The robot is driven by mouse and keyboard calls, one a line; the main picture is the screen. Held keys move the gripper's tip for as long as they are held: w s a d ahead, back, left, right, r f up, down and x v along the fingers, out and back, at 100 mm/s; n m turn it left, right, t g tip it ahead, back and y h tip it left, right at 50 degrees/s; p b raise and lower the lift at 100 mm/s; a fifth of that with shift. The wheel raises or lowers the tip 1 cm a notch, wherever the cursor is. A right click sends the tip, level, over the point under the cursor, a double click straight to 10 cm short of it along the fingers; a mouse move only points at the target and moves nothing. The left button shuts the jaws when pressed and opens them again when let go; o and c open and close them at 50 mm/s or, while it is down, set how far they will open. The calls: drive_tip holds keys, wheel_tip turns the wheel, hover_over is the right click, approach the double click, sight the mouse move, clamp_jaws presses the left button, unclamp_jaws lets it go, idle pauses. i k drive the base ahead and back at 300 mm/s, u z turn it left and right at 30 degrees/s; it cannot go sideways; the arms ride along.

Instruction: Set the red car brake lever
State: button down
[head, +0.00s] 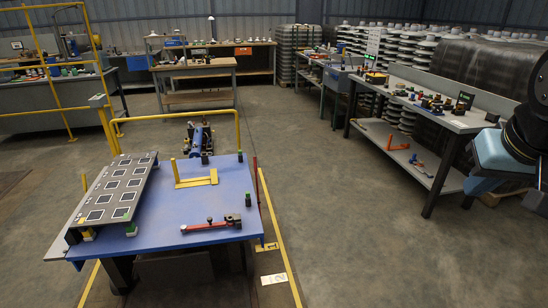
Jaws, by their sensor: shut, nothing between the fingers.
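A blue-topped cart or table (165,215) stands in the front left. On it, near the front right corner, lies a red bar-like lever (207,227) with a dark clamp-like block (233,220) at its right end. A thin red upright rod (260,195) stands at the right edge of the blue top; its lower end is hard to make out. I cannot tell from this view which of the two is the brake lever. Part of my arm shows at the right edge, well away from both; my gripper's fingers are not seen.
A sloped panel with dark squares (115,190) sits on the left of the blue top. A yellow bracket (195,181) lies at its back. A workbench with small parts (425,105) stands at right. Yellow rails (175,113) stand behind. The floor between is clear.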

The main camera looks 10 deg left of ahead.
sight(255, 159)
drive_tip(key=u, duration=0.05)
drive_tip(key=i, duration=2.8)
drive_tip(key=u, duration=1.05)
drive_tip(key=i, duration=0.95)
drive_tip(key=z, duration=0.05)
